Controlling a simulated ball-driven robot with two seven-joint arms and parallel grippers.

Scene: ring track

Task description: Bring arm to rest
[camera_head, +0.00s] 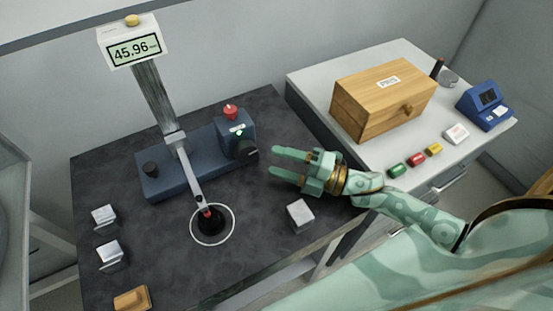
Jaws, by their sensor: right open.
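My right arm (420,215), pale green with a darker pattern, comes in from the lower right. Its gripper (274,161) is open and empty over the right part of the dark table, with two green fingers pointing left, apart from the device. The blue device (165,178) has a grey swing arm (190,172) reaching down toward the front. Its red and black end (208,217) is inside a white ring (229,234) marked on the table. I cannot tell whether the end touches the table. My left gripper is out of view.
A display reading 45.96 (134,49) tops a grey post. A red knob (230,112) and black knobs are on the device. Metal blocks (301,216) and a wooden block (131,299) lie on the dark table. A wooden box (383,100) stands on the white cabinet.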

